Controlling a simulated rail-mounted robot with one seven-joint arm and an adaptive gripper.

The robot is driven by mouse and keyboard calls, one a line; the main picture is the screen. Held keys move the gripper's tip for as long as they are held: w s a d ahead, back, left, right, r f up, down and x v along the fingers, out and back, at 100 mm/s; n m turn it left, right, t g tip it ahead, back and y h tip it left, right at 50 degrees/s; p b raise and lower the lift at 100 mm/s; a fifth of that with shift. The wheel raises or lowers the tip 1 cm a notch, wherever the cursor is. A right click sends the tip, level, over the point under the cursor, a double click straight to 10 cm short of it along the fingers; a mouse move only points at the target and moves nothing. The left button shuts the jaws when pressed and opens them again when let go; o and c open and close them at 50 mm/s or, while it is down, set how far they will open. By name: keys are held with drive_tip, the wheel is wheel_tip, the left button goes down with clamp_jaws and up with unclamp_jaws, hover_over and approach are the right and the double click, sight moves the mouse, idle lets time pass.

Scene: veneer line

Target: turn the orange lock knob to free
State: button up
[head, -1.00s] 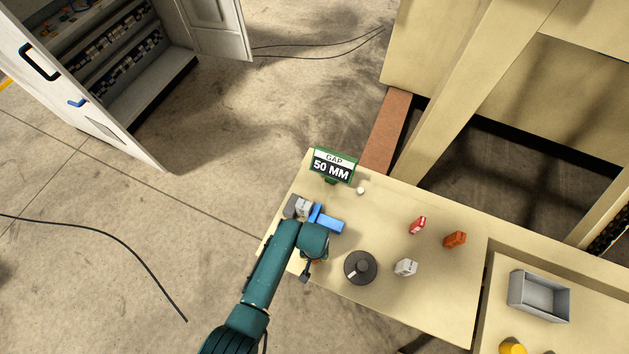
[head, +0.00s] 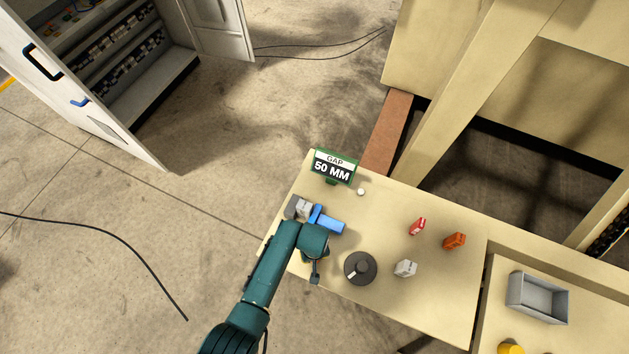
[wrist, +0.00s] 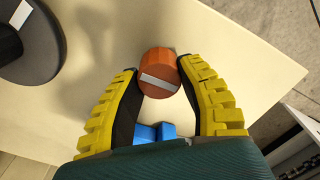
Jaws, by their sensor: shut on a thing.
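The orange lock knob (wrist: 162,66) is a short round knob with a white stripe on its face, seen in the wrist view. The stripe lies nearly crosswise, sloping down to the right. My gripper (wrist: 159,73) has its yellow-backed, dark-padded fingers on either side of the knob and is shut on it. In the head view my arm hides the knob, and my gripper (head: 314,260) shows only partly, at the near left part of the bench.
A dark dial (head: 361,268) with a white mark sits close right of my gripper. A blue piece (head: 328,222) and a grey block (head: 298,207) lie just beyond it. The "GAP 50 MM" display (head: 333,167) stands behind. Red (head: 418,226), orange (head: 455,240) and white (head: 405,268) blocks are farther right.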

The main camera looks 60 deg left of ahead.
drive_tip(key=o, duration=1.2)
drive_tip(key=shift+r, duration=0.1)
wheel_tip(320, 180, up, 12)
